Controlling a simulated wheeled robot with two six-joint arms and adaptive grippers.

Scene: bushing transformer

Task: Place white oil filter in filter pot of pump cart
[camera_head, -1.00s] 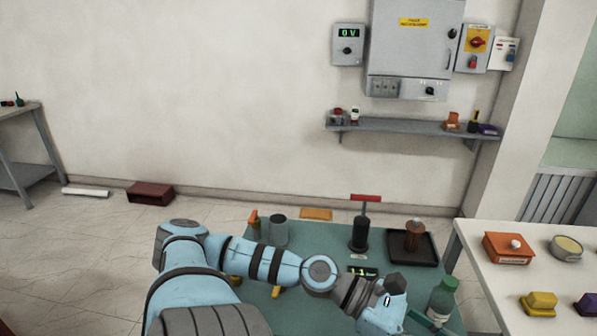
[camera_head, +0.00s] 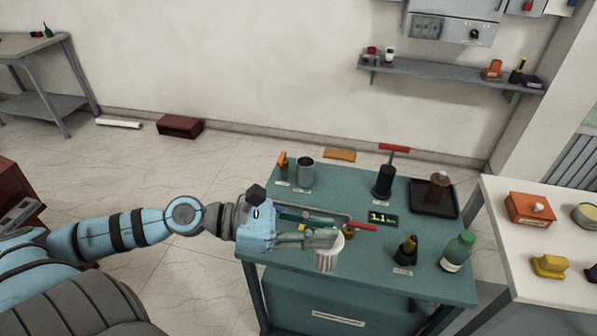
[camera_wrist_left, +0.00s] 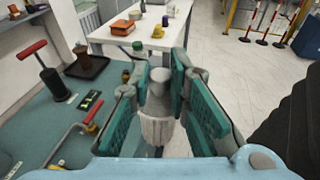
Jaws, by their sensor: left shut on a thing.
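My left gripper (camera_head: 318,240) is shut on the white oil filter (camera_head: 327,258), a ribbed white cylinder held over the front edge of the green pump cart (camera_head: 290,222). In the left wrist view the filter (camera_wrist_left: 158,128) sits between the green-padded fingers (camera_wrist_left: 160,105), roughly upright. A grey, open-topped metal pot (camera_head: 305,172) stands at the cart's back left, apart from the gripper; it looks like the filter pot, but its label is too small to read. My right gripper is in neither view.
On the cart are a black pump with a red handle (camera_head: 384,182), a dark tray with a brown bushing (camera_head: 434,198), a display (camera_head: 383,219), a red-handled pipe (camera_head: 362,226) beside the gripper, and a green bottle (camera_head: 458,250). A white table (camera_head: 500,215) stands right.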

